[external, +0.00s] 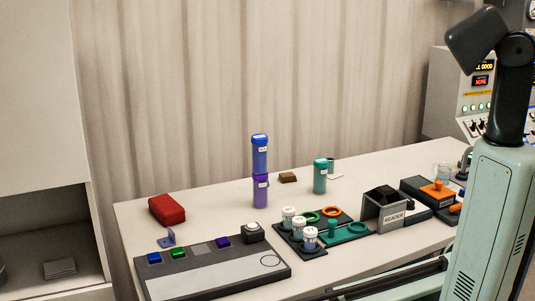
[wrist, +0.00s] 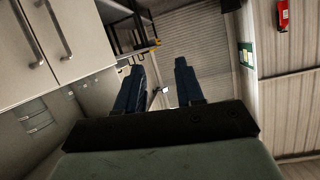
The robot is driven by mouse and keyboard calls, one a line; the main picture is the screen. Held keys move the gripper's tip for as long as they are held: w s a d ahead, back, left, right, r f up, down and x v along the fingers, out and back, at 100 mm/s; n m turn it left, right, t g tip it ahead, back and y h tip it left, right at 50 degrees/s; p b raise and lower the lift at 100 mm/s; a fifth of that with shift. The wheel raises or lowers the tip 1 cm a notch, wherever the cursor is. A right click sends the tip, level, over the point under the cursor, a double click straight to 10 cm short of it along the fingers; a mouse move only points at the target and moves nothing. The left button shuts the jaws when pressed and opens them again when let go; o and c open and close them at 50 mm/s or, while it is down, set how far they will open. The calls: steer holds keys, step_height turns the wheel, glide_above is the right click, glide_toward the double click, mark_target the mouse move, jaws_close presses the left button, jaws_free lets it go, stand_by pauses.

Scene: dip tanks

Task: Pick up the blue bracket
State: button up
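The blue bracket (external: 168,238) is a small, L-shaped piece on the white table (external: 225,213), with one plate standing up. It is in the external view, just behind the left part of the grey panel and in front of the red case. It does not show in the wrist view. My gripper (wrist: 160,77) is open in the wrist view, its two dark blue fingers apart with nothing between them. It points away from the table, toward cabinets and a wall. The fingers cannot be made out in the external view, where my arm stands at the right, far from the bracket.
The red case (external: 166,209) lies behind the bracket. The grey panel (external: 215,273) with coloured tiles is in front. A blue cylinder (external: 260,155) stands on a purple one (external: 260,191). A dark rack (external: 290,243) and the reader (external: 384,212) are to the right.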

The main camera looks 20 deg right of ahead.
steer(key=w+d+r+m+h, duration=0.1)
steer(key=w+d+r+h, duration=0.15)
steer(key=w, duration=0.55)
steer(key=w+d+r+m+h, duration=0.1)
steer(key=w+d+r+m, duration=0.15)
steer(key=w, duration=0.65)
steer(key=m+g+h, duration=0.1)
steer(key=m+h, duration=1)
glide_toward(172, 231)
steer(key=shift+y, duration=0.25)
steer(key=f, duration=0.2)
steer(key=d+f, duration=0.1)
steer(key=f, duration=0.1)
steer(key=shift+f, duration=0.3)
steer(key=shift+w+a+f, duration=0.1)
steer(key=shift+a+f, duration=0.05)
steer(key=shift+f, duration=1.3)
steer(key=shift+w+a+f, duration=0.1)
steer(key=shift+a+f, duration=0.1)
steer(key=shift+f, duration=1.25)
steer(key=shift+c, duration=0.4)
